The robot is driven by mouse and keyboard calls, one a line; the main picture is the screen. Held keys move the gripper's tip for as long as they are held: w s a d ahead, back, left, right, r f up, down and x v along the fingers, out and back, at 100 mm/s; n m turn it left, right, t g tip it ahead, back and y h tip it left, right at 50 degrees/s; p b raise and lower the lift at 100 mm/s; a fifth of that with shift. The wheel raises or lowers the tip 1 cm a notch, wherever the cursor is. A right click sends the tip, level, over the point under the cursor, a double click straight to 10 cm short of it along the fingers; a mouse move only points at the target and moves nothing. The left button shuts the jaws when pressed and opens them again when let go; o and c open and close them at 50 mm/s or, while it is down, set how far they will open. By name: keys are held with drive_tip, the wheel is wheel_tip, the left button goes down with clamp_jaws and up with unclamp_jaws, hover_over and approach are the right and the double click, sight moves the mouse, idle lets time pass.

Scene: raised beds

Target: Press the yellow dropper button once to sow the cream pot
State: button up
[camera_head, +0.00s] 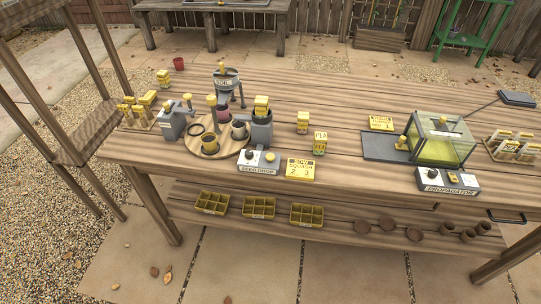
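The seed drop box (258,168), a grey box with a white top, sits at the front of the bench. A small yellow button (270,156) is on its top right, beside a dark knob (250,155). Behind it stands a grey seed dropper (261,131) with a yellow block on top. A round wooden turntable (194,143) holds a yellowish pot (210,146) at the front, a pale, possibly cream pot (239,130) at the right near the dropper, and a reddish pot (222,113) at the back. I cannot tell whether seed is in any pot. My gripper is not in view.
A soil hopper (226,82) stands behind the turntable and a grey dispenser (172,122) to its left. A yellow sow card (300,169) lies right of the seed drop box. Seed packets (320,143) stand nearby. A glass propagator (440,141) is at right.

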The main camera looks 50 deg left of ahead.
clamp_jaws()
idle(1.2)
